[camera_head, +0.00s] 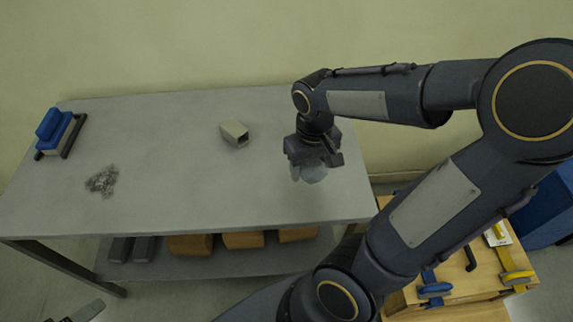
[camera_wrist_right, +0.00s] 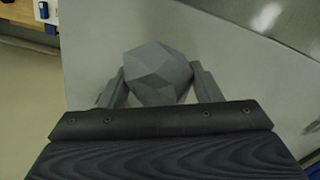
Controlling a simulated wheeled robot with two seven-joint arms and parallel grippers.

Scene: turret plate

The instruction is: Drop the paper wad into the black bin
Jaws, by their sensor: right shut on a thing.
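The paper wad is a grey faceted ball (camera_head: 314,174). My right gripper (camera_head: 306,170) is shut on it, above the right end of the grey table (camera_head: 190,190). In the right wrist view, the wad (camera_wrist_right: 158,72) sits between the two fingers of the right gripper (camera_wrist_right: 158,85). I cannot make out a black bin in either view. A small grey piece at the bottom left edge of the head view looks like part of my left gripper (camera_head: 85,312); its jaws cannot be read.
On the table are a beige hollow block (camera_head: 234,134), a pile of small grey pieces (camera_head: 102,180) and a blue-topped tool (camera_head: 58,130). Dark and orange boxes (camera_head: 190,244) sit on the lower shelf. A wooden bench with tools (camera_head: 460,270) and a blue container (camera_head: 548,212) stand right.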

